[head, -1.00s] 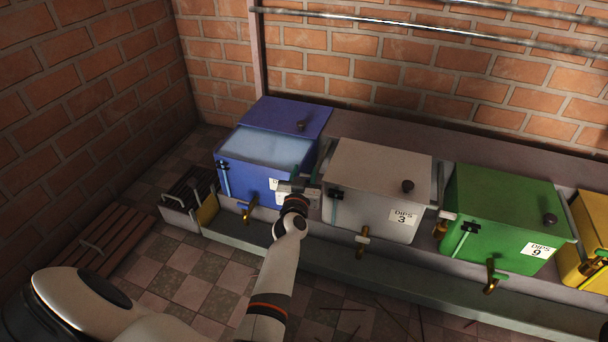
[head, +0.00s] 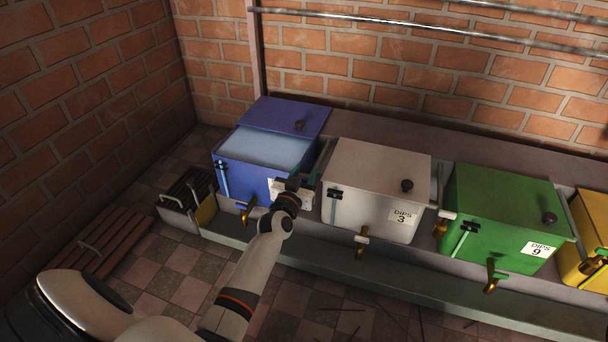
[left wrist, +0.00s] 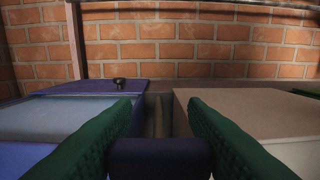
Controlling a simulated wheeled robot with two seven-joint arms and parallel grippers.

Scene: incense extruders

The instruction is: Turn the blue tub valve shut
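The blue tub (head: 240,181) stands at the left end of the row with its lid (head: 280,115) slid back, showing pale liquid (head: 262,150). A brass tap (head: 248,209) sticks out low on its front. My left gripper (head: 304,176) is at the tub's front right corner, beside the gap to the white tub (head: 370,190). In the left wrist view its two green fingers (left wrist: 160,125) stand apart, with a dark blue cylindrical piece (left wrist: 160,157) across the space between them. I cannot tell whether they press on it. The blue tub's side valve is not clearly visible behind the gripper. My right gripper is out of view.
A green tub (head: 505,205) and a yellow tub (head: 590,235) stand further right, each with a brass tap in front. A low trough (head: 330,262) runs below. Metal pipes (head: 400,27) cross the brick wall.

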